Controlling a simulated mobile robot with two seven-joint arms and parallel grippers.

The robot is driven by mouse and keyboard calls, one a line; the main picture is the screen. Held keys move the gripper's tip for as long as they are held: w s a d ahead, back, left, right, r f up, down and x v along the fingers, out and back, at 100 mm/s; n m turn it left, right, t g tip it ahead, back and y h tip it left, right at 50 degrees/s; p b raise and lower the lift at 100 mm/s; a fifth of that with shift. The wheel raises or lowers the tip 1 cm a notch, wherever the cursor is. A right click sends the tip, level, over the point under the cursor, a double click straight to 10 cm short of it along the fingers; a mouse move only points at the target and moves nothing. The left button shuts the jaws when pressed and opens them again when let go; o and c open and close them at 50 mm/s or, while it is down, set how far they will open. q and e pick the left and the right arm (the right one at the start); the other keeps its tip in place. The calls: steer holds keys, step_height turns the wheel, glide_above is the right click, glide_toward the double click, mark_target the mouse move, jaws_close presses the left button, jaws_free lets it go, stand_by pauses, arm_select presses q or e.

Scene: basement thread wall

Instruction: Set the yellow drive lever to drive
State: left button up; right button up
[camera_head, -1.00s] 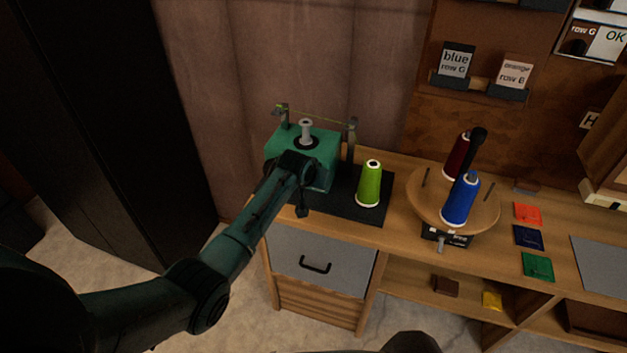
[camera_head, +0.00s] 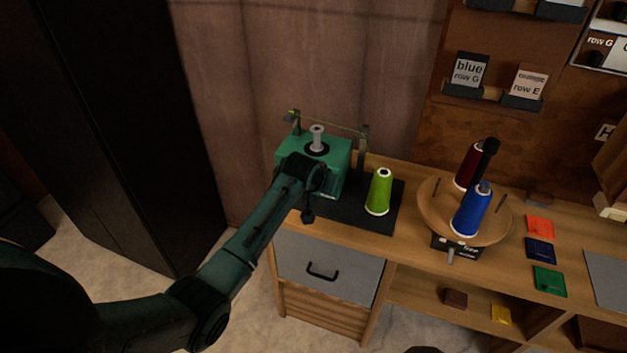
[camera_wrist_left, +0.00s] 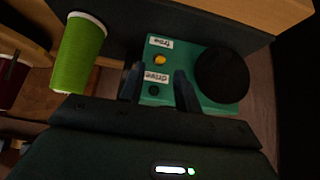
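The yellow drive lever shows as a small round yellow tip (camera_wrist_left: 160,59) on the green winder box in the left wrist view. It lies beside the label reading "free" (camera_wrist_left: 160,42); the "drive" label (camera_wrist_left: 157,77) is nearer my wrist, with a dark round spot (camera_wrist_left: 153,90) by it. My left gripper (camera_wrist_left: 158,70) is open, its two fingers apart on either side of the "drive" label. The fingers look empty, and I cannot tell whether they touch the box. In the head view the green winder (camera_head: 338,153) is partly covered by my left arm, and the lever is hidden.
A lime thread cone (camera_head: 379,192) stands on the dark mat right of the winder, close to my left gripper in the wrist view (camera_wrist_left: 78,55). A round wooden turntable (camera_head: 430,205) holds blue (camera_head: 471,211) and dark red (camera_head: 467,166) cones. A grey drawer (camera_head: 345,272) is below.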

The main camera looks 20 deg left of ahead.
arm_select(q)
steer(key=v, duration=1)
steer(key=shift+s, duration=0.1)
steer(key=s+d+f+m+h, duration=0.1)
steer(key=s+f, duration=1)
steer(key=f, duration=0.2)
steer(key=s+d+f+t, duration=0.1)
steer(key=s+f, duration=0.1)
steer(key=s, duration=0.6)
steer(key=s+d+f+m+t+h, duration=0.1)
steer(key=s+f, duration=0.1)
steer(key=s, duration=0.6)
steer(key=shift+s+d+f+h, duration=0.25)
steer(key=shift+f+h, duration=0.05)
steer(key=shift+f, duration=0.1)
